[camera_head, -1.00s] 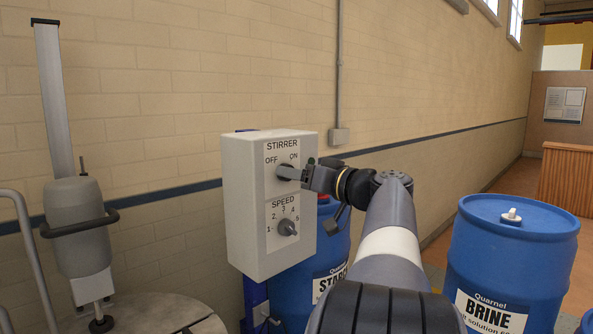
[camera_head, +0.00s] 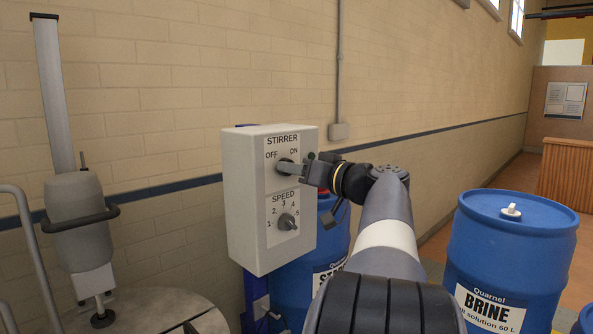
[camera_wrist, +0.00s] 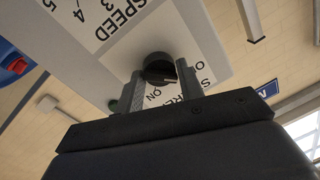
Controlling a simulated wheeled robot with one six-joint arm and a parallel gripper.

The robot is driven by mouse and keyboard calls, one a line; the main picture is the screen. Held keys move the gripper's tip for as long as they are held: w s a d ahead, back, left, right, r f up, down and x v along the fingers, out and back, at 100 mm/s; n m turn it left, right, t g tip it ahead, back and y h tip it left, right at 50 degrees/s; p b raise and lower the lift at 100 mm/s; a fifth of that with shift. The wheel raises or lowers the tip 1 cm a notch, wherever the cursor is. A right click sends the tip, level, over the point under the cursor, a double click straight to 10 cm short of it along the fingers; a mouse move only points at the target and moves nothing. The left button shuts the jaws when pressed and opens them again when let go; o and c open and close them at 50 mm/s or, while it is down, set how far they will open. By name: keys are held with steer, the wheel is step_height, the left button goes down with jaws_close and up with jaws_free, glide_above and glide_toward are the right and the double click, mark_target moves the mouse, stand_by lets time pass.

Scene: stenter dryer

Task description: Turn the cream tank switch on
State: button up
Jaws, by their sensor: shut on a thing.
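The grey-white control box (camera_head: 240,205) hangs at the centre of the head view. Its panel reads STIRRER, with OFF and ON marks; no cream label is legible. The dark switch knob (camera_head: 284,164) sits under those marks, mostly hidden by my gripper (camera_head: 293,168). In the wrist view, my gripper (camera_wrist: 163,82) is shut on the black round knob (camera_wrist: 157,66), one finger on each side. A white mark on the knob points toward the space between the OFF and ON lettering.
A speed knob (camera_head: 287,222) sits just below on the same box. A blue starch drum (camera_head: 325,265) stands behind the box, and a blue brine drum (camera_head: 510,250) stands at right. A grey stirrer motor (camera_head: 76,210) stands at left above a round lid (camera_head: 150,308).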

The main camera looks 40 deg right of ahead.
steer(key=shift+f+m, duration=0.1)
steer(key=shift+m, duration=0.3)
steer(key=shift+f+m+t+h, duration=0.1)
steer(key=shift+m+t+h, duration=0.2)
steer(key=shift+m, duration=4.2)
steer(key=shift+f+m+t+h, duration=0.15)
steer(key=shift+m+h, duration=0.25)
steer(key=shift+m, duration=4.1)
steer(key=o, duration=0.6)
steer(key=shift+c, duration=0.2)
steer(key=o, duration=0.4)
steer(key=shift+r, duration=0.15)
steer(key=shift+s, duration=0.1)
